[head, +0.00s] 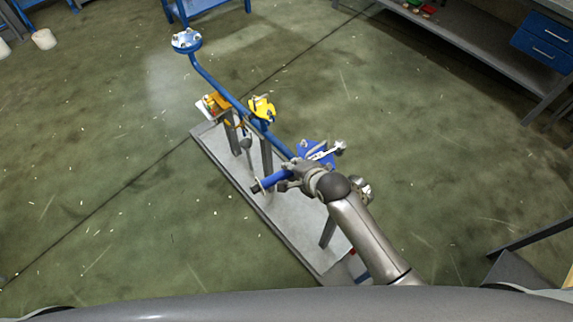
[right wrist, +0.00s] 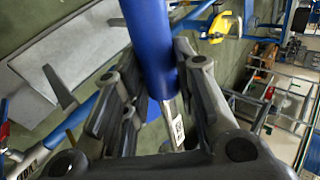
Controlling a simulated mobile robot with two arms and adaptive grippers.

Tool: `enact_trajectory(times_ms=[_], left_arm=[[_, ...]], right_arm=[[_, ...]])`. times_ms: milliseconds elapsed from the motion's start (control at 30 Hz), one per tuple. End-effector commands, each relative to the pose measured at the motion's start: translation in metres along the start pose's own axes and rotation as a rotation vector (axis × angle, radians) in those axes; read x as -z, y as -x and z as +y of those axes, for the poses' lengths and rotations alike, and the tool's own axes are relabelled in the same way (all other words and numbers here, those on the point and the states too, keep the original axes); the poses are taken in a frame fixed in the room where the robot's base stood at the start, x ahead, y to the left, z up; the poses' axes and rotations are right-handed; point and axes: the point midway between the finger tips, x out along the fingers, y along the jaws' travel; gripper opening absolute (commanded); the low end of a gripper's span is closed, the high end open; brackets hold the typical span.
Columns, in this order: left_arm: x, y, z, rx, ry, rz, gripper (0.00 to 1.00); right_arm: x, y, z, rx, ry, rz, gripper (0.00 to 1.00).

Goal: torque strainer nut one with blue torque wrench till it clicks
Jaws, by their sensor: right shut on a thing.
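The blue torque wrench is held across the pipe rig; its blue handle (head: 272,180) points left and its bright metal head end (head: 338,148) lies over the blue flanged strainer (head: 308,147). My right gripper (head: 292,176) is shut on the wrench handle. In the right wrist view the blue handle (right wrist: 150,40) runs between the fingers of the right gripper (right wrist: 158,85), with a small white label on the metal shaft below. I cannot tell which nut is number one or whether the wrench head is seated on a nut. My left gripper is in neither view.
A blue pipe (head: 215,85) runs from a far flange (head: 186,40) past a yellow valve part (head: 262,107) to the strainer. The rig stands on a grey base plate (head: 222,160). Workbench (head: 450,50) stands at the back right. Floor left of the rig is clear.

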Motion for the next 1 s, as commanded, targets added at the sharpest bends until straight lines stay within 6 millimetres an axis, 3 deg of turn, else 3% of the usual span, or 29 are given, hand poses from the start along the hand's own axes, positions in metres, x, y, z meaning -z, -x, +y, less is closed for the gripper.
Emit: enact_trajectory(times_ms=[200,767,1000], left_arm=[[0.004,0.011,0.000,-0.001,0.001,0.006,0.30],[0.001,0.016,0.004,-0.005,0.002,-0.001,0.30],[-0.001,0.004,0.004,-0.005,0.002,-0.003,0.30]], right_arm=[[-0.021,-0.002,-0.010,0.021,-0.014,0.018,0.00],[-0.025,-0.002,-0.011,0.027,-0.016,0.022,0.00],[-0.025,-0.015,0.002,0.028,-0.015,0.023,0.00]])
